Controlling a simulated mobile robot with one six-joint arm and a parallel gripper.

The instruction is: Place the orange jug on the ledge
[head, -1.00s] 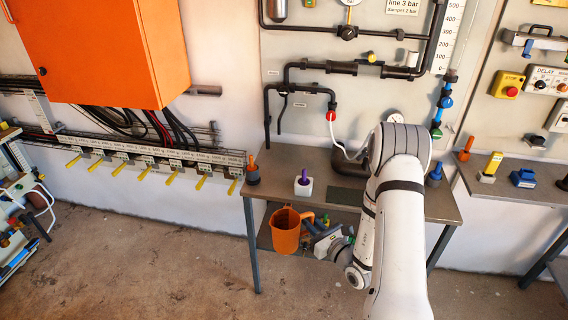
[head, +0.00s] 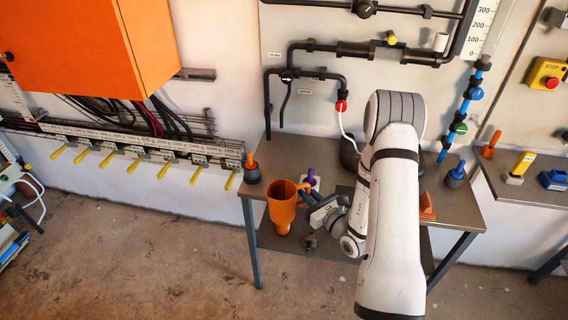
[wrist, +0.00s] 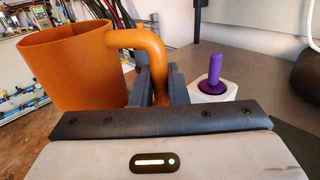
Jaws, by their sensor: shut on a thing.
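The orange jug (head: 282,207) hangs upright in front of the bench's front edge, left of my arm. My gripper (head: 306,197) is shut on its handle. In the wrist view the jug (wrist: 68,68) fills the upper left, and the dark fingers of my gripper (wrist: 153,85) close around the handle. The jug's inside bottom is hidden. No surface is clearly named as the ledge; the grey-brown bench top (head: 300,152) is behind the jug, and a lower shelf (head: 325,243) shows below it.
A white block (head: 316,188) with a purple peg (wrist: 214,70) stands on the bench, close right of the jug. An orange-handled tool (head: 252,172) stands at the left corner. A blue cone (head: 455,174) and an orange piece (head: 427,207) are at the right. Bare bench shows at the back left.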

